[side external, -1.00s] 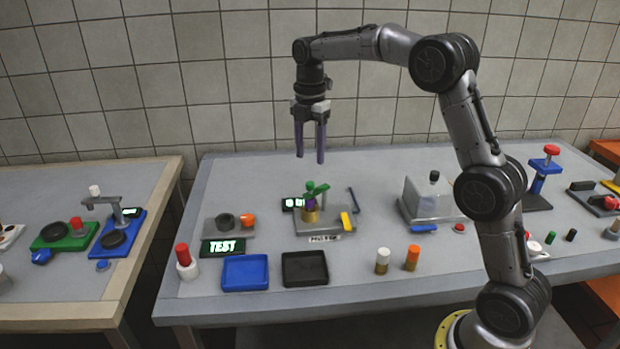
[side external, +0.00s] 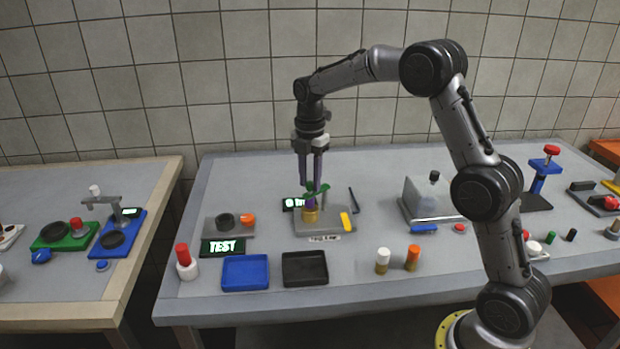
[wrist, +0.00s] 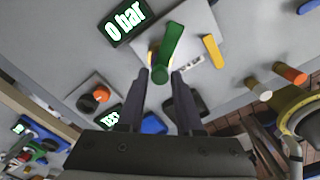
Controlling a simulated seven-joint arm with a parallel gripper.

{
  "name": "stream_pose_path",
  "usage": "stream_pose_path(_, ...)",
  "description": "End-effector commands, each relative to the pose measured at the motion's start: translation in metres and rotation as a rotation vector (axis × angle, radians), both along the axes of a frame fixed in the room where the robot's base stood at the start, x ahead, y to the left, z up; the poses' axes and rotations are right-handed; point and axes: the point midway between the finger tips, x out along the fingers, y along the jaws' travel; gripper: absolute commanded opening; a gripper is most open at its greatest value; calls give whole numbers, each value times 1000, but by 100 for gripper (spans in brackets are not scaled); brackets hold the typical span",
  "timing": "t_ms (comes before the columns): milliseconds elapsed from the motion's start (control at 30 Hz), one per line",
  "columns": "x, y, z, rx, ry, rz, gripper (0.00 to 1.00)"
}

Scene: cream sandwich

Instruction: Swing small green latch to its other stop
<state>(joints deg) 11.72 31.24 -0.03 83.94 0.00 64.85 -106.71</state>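The small green latch (side external: 319,188) sits on top of a brass-coloured fitting (side external: 310,216) with a purple part, on a grey plate (side external: 328,226). In the wrist view the latch (wrist: 172,42) is a green bar with a rounded end between my fingertips. My gripper (side external: 315,182) points straight down just over the latch. In the wrist view my gripper (wrist: 160,76) has its two fingers apart, one on each side of the rounded green end. I cannot tell whether either finger touches it.
A yellow lever (side external: 346,221) stands on the plate's right side. A display reading 0 bar (wrist: 125,20) is behind left. A blue tray (side external: 245,287), a black tray (side external: 305,283) and a TEST sign (side external: 223,247) lie in front. Right of the plate is some clear table.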

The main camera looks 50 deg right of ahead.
Motion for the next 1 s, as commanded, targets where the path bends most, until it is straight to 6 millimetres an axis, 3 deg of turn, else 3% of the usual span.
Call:
stream_pose_path(33, 0, 0, 0, 0, 0, 0, 24)
stream_pose_path(167, 0, 0, 0, 0, 0, 0, 1)
stream_pose_path(633, 2, -1, 1, 0, -1, -39, 0)
stream_pose_path(1000, 15, -5, 1, 0, -2, -290, 0)
